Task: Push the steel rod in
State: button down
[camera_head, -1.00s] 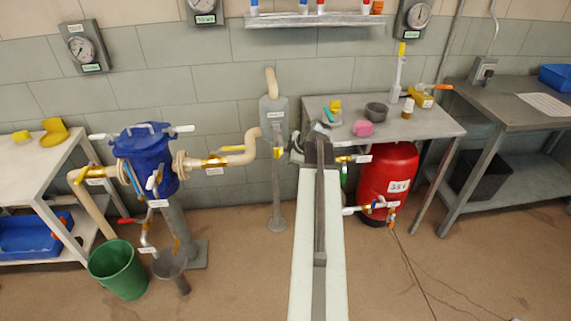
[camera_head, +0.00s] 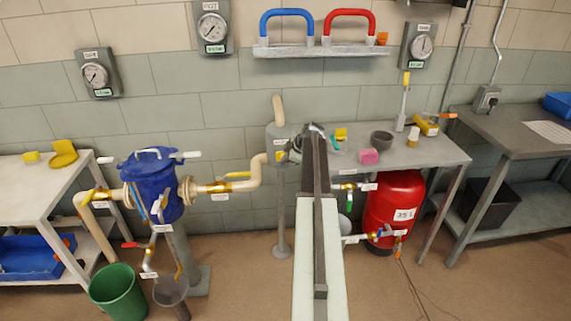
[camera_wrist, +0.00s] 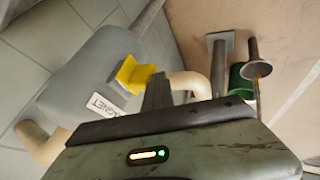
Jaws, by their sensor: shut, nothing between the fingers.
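A grey vessel with a magnet label (camera_wrist: 82,72) stands on a post; it also shows in the head view (camera_head: 275,133), left of my gripper (camera_head: 314,130). A yellow block-like part (camera_wrist: 133,73) sits on the vessel's side near the label. I cannot pick out the steel rod with certainty; no plain rod end shows clearly. In the wrist view my gripper (camera_wrist: 157,82) is shut and empty, its dark fingertips just in front of the yellow part and label. I cannot tell whether they touch the vessel.
A blue vessel (camera_head: 152,190) with beige piping is joined on the left. A grey bench (camera_head: 430,156) with small items is at right, a red tank (camera_head: 393,200) below it. A green bucket (camera_head: 117,292) stands on the floor. Open floor lies in front.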

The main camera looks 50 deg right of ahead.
jog(key=shift+w+d+r, duration=0.15)
jog(key=shift+w, duration=0.05)
jog(key=s+a+r+p, duration=0.3)
jog(key=s+r+p, duration=0.4)
jog(key=s+p, duration=0.1)
jog(key=shift+s+r, duration=0.4)
jog(key=shift+s, duration=0.4)
